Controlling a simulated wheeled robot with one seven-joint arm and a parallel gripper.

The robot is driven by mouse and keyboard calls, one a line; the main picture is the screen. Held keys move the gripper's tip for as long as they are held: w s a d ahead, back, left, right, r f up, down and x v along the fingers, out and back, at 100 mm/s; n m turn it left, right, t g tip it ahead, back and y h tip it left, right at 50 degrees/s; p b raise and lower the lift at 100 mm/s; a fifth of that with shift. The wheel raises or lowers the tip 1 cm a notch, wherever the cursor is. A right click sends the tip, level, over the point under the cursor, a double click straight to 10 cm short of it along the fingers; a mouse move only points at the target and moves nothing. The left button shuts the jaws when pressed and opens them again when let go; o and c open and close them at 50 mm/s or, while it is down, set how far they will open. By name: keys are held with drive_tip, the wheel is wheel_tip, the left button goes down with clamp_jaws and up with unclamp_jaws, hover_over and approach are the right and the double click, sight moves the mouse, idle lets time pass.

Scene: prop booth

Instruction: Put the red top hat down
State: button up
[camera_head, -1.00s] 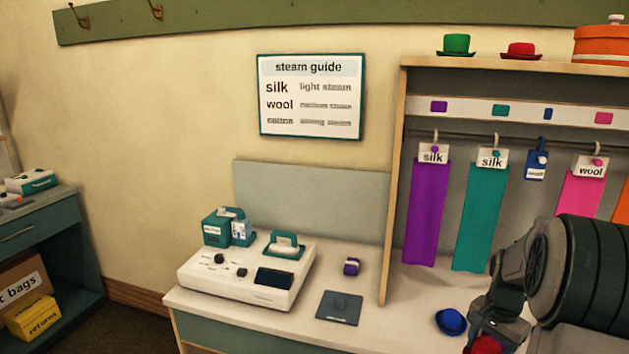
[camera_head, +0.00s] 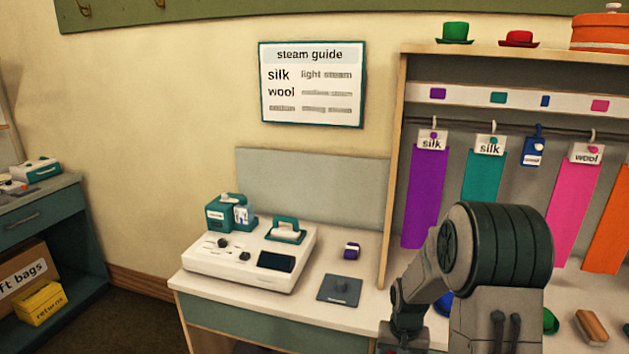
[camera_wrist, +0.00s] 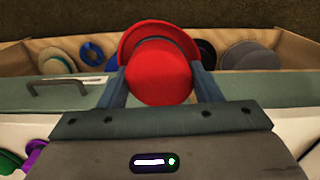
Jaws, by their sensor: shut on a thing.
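The red top hat (camera_wrist: 158,75) is between the two fingers of my gripper (camera_wrist: 160,86) in the wrist view, its round red crown facing the camera and its brim behind. My gripper is shut on it. The hat is held over or in front of an open tan-walled bin (camera_wrist: 290,48) with several hats inside. In the head view my arm reaches down at the lower right. Only a sliver of red shows at the bottom edge there, and my fingers are hidden.
A teal panel with a handle (camera_wrist: 62,86) crosses the wrist view below the bin. On the counter are a blue hat (camera_head: 443,303) partly behind my arm, a brush (camera_head: 591,327), a dark pad (camera_head: 340,290) and a white steam unit (camera_head: 240,266). Another red hat (camera_head: 519,39) sits on the shelf top.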

drive_tip(key=a+f+n, duration=0.2)
drive_tip(key=a+f, duration=0.1)
drive_tip(key=a, duration=0.2)
drive_tip(key=shift+s+n, duration=0.3)
drive_tip(key=shift+s, duration=0.15)
drive_tip(key=shift+a, duration=0.1)
